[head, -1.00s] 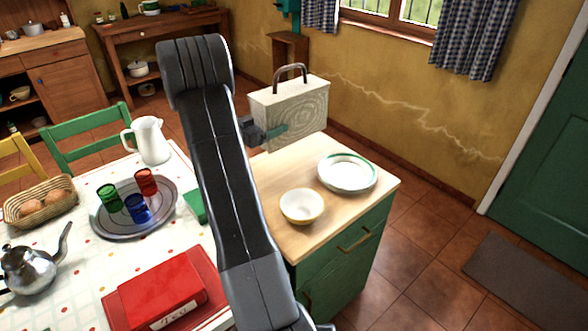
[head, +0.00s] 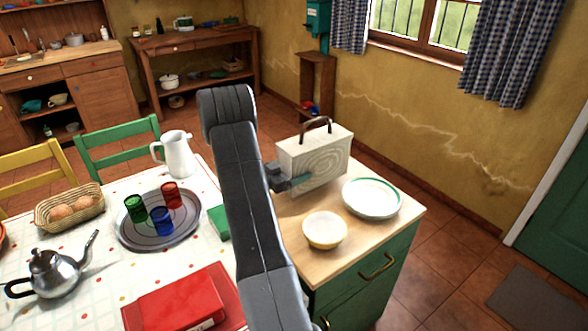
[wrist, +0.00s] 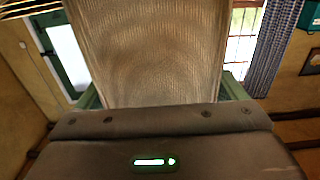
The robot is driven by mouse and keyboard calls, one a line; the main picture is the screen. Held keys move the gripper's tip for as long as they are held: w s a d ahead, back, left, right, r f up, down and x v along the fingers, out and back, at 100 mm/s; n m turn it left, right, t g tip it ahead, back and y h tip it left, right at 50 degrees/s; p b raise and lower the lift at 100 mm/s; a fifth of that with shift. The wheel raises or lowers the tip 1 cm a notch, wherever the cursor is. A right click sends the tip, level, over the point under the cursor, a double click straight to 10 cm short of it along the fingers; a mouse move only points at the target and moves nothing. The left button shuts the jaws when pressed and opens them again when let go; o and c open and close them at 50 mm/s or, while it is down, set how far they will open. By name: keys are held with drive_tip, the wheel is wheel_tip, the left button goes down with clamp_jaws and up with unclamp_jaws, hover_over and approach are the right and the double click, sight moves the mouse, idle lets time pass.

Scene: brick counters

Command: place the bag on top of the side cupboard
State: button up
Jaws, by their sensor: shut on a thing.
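The bag (head: 324,160) is a pale box-shaped bag with a ring pattern on its side and a dark arched handle on top. My gripper (head: 298,181) is shut on its side, and the bag is upright. The bag is at the back of the wooden top of the green side cupboard (head: 290,238); I cannot tell whether its base touches the top. In the wrist view the bag (wrist: 150,50) fills the middle, in front of my gripper (wrist: 160,106). My arm hides the cupboard's left part.
A green-rimmed white plate (head: 372,199) and a yellow-white bowl (head: 325,231) stand on the cupboard in front of the bag. The table at left holds a white jug (head: 174,154), a tray (head: 130,238) with cups, a kettle (head: 52,272) and a red box (head: 180,305).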

drive_tip(key=shift+f+b, duration=0.3)
drive_tip(key=shift+b, duration=0.15)
drive_tip(key=shift+s+f, duration=0.15)
drive_tip(key=o, duration=0.9)
drive_tip(key=shift+f, duration=0.1)
drive_tip(key=shift+o, duration=1)
drive_tip(key=shift+s+f, duration=0.1)
drive_tip(key=shift+f, duration=0.05)
drive_tip(key=shift+r+p, duration=0.6)
drive_tip(key=shift+r, duration=0.15)
drive_tip(key=b+v, duration=0.2)
drive_tip(key=v, duration=0.9)
drive_tip(key=shift+a+b, duration=0.35)
drive_tip(key=shift+a, duration=0.05)
drive_tip(key=shift+s, duration=0.1)
